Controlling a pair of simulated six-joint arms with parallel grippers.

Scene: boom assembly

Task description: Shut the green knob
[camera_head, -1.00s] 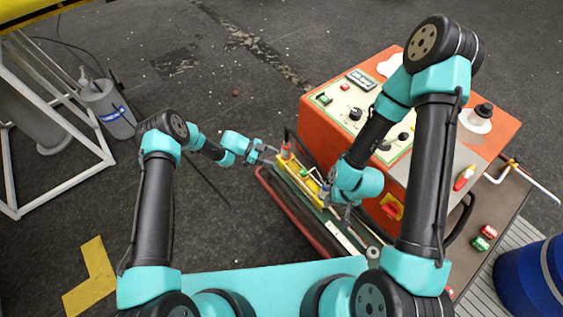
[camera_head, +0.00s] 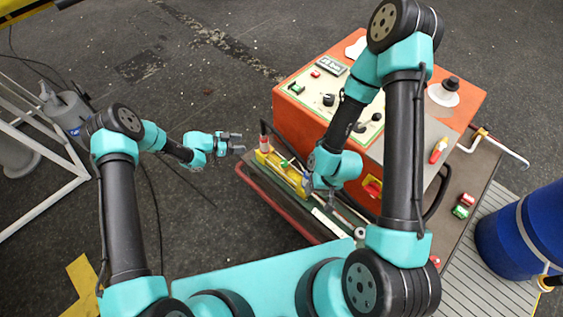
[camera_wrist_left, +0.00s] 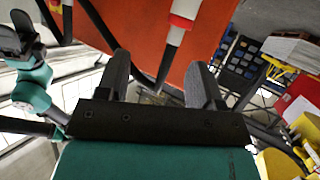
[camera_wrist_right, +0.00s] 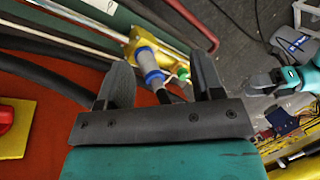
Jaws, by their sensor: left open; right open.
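A small green knob (camera_head: 284,162) sits on the yellow fitting (camera_head: 268,159) along the red cart's near side. In the right wrist view the green knob (camera_wrist_right: 182,73) is by the yellow plate (camera_wrist_right: 140,33), beyond a grey handle with a blue ring (camera_wrist_right: 153,76). My right gripper (camera_head: 330,203) is open beside the fitting's right end. In its wrist view the blue-ringed handle appears between the open fingers; contact cannot be told. My left gripper (camera_head: 242,142) is open and empty, left of the red-and-white upright part (camera_head: 264,142) at the fitting's far end.
The orange control box (camera_head: 300,110) with a panel of knobs stands behind the fitting. Rails and hoses run along the cart's near edge. A blue barrel (camera_head: 510,235) is at the right. The dark floor left of the cart is open.

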